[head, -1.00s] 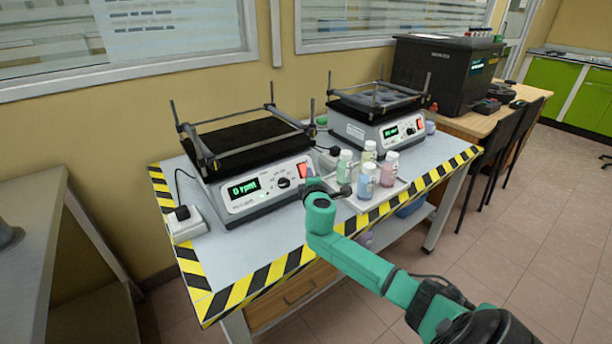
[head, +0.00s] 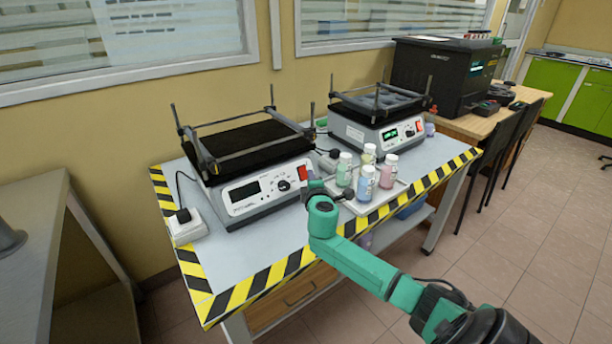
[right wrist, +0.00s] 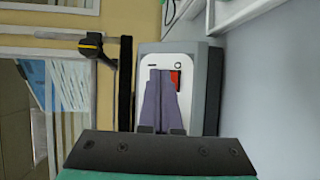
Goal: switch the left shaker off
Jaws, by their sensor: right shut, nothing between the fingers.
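The left shaker (head: 250,185) stands on the table with a black platform on top. Its display (head: 244,191) is dark, with no reading lit. Its red rocker switch (head: 303,173) is at the right end of the front panel, and it also shows in the right wrist view (right wrist: 175,79). My right gripper (head: 315,184) is shut and empty, with its fingertips close in front of the switch. In the right wrist view the shut fingers (right wrist: 162,78) partly cover the panel, so I cannot tell whether they touch the switch. My left gripper is not in view.
The right shaker (head: 375,122) stands further back with its green display lit. A tray (head: 398,190) with several capped bottles lies just right of my right gripper. A white power socket block (head: 187,228) is at the table's left. The front left tabletop is clear.

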